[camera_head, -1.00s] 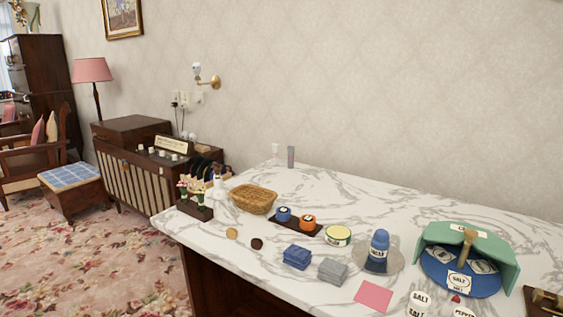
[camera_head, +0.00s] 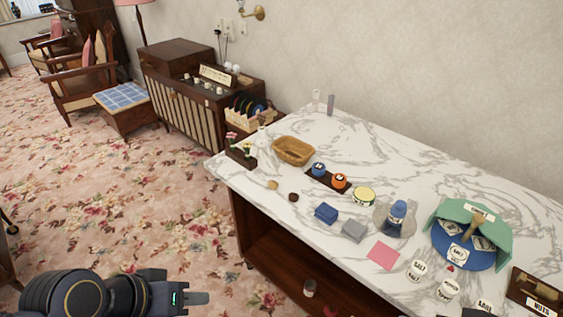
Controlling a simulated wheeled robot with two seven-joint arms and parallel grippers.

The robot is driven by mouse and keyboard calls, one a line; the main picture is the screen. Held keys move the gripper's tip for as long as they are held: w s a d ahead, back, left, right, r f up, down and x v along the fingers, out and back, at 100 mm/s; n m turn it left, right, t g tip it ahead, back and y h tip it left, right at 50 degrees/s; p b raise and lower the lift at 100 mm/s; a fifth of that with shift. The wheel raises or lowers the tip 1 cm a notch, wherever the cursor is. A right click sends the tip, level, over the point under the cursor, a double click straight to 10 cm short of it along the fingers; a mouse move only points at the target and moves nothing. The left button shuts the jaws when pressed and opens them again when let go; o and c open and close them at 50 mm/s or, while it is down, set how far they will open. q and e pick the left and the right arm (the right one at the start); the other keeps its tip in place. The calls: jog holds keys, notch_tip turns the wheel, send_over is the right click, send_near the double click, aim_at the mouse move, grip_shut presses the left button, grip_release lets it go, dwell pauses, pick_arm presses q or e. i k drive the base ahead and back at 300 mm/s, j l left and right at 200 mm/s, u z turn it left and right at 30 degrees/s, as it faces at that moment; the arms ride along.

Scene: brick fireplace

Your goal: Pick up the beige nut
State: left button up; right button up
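The beige nut (camera_head: 272,185) is a small round tan thing on the marble counter (camera_head: 345,137), near its left edge. A dark brown nut (camera_head: 293,197) lies just to its right and nearer to me. My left gripper (camera_head: 198,298) is at the bottom left, over the floor, well short of the counter and apart from the nut. It points right and shows side-on, so its opening does not show. My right gripper is out of view.
Behind the nut stand a wicker basket (camera_head: 293,151) and a dark planter (camera_head: 240,154). To the right are a blue folded cloth (camera_head: 326,213), a grey one (camera_head: 354,231), a pink square (camera_head: 383,255) and several jars. Below is an open wooden shelf (camera_head: 290,262).

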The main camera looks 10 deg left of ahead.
aim_at(272, 184)
jog(key=i+j+z, duration=0.1)
jog(key=z, duration=0.25)
jog(key=j+z, duration=0.25)
jog(key=z, duration=0.15)
jog(key=i+j+z, duration=0.1)
jog(key=j, duration=0.45)
jog(key=i+j+z, duration=0.1)
jog(key=j, duration=0.45)
jog(key=i+j, duration=0.15)
jog(key=j, duration=0.4)
jog(key=i+j+z, duration=0.15)
jog(key=j, duration=0.4)
jog(key=j+z, duration=0.1)
jog(key=j, duration=0.45)
jog(key=i, duration=0.05)
